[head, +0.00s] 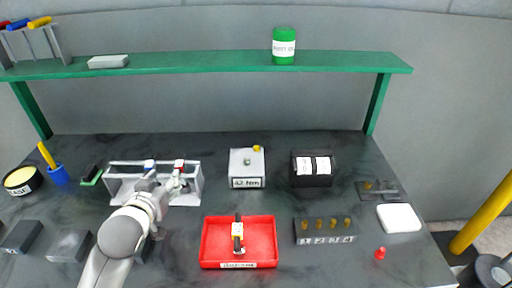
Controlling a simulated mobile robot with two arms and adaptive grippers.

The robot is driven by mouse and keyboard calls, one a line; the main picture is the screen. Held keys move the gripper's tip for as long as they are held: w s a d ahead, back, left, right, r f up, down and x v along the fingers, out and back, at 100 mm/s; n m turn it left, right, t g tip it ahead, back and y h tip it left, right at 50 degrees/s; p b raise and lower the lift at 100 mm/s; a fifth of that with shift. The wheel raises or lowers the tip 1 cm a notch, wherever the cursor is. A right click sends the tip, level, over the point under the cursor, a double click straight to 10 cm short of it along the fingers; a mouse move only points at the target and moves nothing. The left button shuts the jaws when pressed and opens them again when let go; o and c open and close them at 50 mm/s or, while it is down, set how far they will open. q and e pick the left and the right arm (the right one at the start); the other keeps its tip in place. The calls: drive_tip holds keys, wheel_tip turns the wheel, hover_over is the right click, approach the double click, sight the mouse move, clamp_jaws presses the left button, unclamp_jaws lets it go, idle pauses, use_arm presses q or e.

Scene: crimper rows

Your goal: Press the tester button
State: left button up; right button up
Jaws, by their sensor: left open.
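The tester (246,182) looks like a light grey box in the middle of the dark table, with a display reading about "42 Nm" on its front. A small yellow button (256,148) sticks up at its back right top edge, and a small greenish knob (247,161) sits on its top. My left gripper (167,182) is open, left of the tester and apart from it, in front of a pale rack (122,182). The arm and gripper hide part of the rack. My right gripper is out of view.
Tools with blue and red tops stand in the rack. A red tray (210,255) holds a tool in front of the tester. A black box (312,180) with white labels stands to its right. A green shelf (200,66) spans the back. Bare table lies between rack and tester.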

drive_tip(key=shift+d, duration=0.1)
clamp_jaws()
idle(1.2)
